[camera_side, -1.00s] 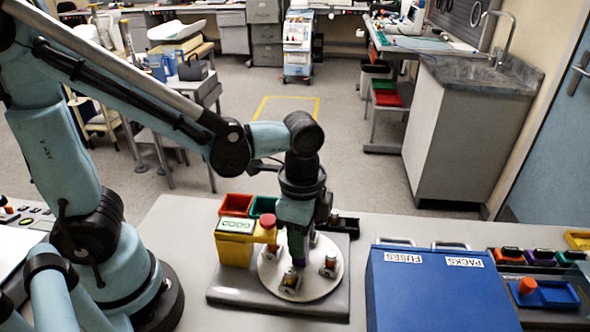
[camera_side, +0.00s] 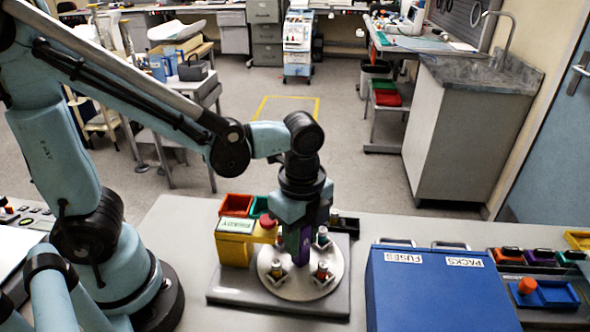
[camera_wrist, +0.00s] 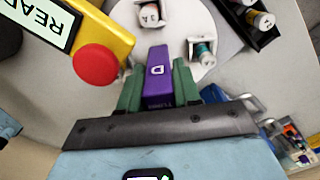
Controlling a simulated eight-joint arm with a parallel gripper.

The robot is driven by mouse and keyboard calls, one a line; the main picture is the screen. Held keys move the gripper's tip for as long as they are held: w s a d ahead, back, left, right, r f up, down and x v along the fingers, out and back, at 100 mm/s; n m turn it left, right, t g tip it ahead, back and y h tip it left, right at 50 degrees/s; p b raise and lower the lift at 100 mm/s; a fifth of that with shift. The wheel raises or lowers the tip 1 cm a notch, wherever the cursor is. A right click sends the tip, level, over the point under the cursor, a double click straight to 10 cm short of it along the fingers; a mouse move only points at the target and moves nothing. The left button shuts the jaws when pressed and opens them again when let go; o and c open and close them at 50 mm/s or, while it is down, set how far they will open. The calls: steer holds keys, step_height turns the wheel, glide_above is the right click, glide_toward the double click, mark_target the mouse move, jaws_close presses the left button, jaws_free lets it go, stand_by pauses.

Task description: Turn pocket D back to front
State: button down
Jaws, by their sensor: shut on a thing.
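A purple block (camera_wrist: 157,92) marked D, with smaller lettering below, stands between the green fingers of my gripper (camera_wrist: 158,76). In the side view the purple block (camera_side: 304,246) shows below my gripper (camera_side: 297,232), over the middle of a round white turntable (camera_side: 303,284). My gripper is shut on the block. Small metal holders with capped cylinders sit around the turntable: one at front left (camera_side: 276,269), one at front right (camera_side: 322,272) and one behind right (camera_side: 323,238). My gripper hides part of the turntable.
A yellow box (camera_side: 234,249) with a display and red button (camera_side: 268,221) stands left of the turntable. Red (camera_side: 236,205) and green (camera_side: 260,206) bins stand behind. A black tray (camera_wrist: 262,38) holds cylinders. A blue case (camera_side: 440,295) is at right.

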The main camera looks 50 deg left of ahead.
steer(key=shift+m, duration=5.1)
steer(key=c, duration=0.9)
jaws_free()
step_height(320, 180, up, 12)
steer(key=shift+r, duration=0.1)
